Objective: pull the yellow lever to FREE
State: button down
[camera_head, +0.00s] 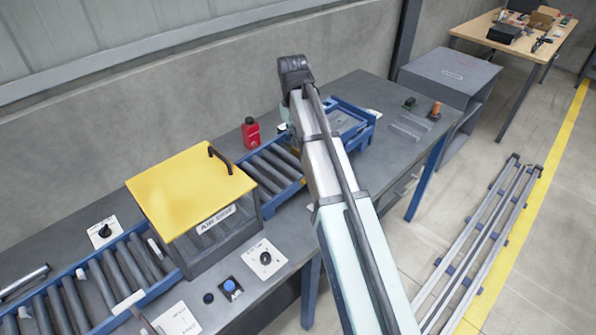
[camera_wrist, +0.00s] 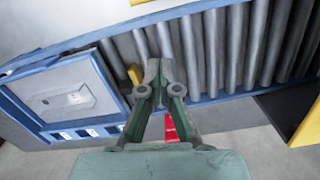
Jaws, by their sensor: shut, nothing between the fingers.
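A small yellow piece, which looks like the yellow lever (camera_wrist: 134,74), shows in the wrist view at the edge of the rollers, just left of my fingertips. I cannot tell whether they touch. My gripper (camera_wrist: 154,72) is shut and empty, with its fingers over the roller conveyor. In the head view my arm covers the gripper and most of the lever's surroundings. No FREE marking is readable in either view.
The blue-framed roller conveyor (camera_wrist: 205,50) runs behind the fingers, with a blue-framed tray station (camera_wrist: 65,95) to the left. A red bottle (camera_head: 251,132) stands behind the conveyor. A yellow-topped guard box (camera_head: 185,190) covers the rollers nearer me. Control knobs (camera_head: 266,258) sit in front.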

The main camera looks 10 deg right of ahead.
jog(key=shift+n, duration=1.2)
jog(key=shift+f, duration=0.15)
jog(key=f+p, duration=0.1)
jog(key=f, duration=0.2)
jog(key=f+p, duration=0.1)
jog(key=f, duration=0.2)
jog(key=f+p, duration=0.1)
jog(key=f, duration=0.2)
jog(key=shift+s+d, duration=0.25)
jog(key=shift+s, duration=0.15)
jog(key=shift+s+d+r+p, duration=0.2)
jog(key=shift+s+d+p, duration=0.2)
jog(key=shift+s, duration=0.2)
jog(key=shift+s+d+r+p, duration=0.15)
jog(key=shift+s+d+p, duration=0.2)
jog(key=shift+s, duration=0.25)
jog(key=shift+s+d+r, duration=0.1)
jog(key=shift+s+d, duration=0.1)
jog(key=shift+s, duration=0.1)
jog(key=shift+s+d, duration=0.1)
jog(key=shift+s, duration=0.05)
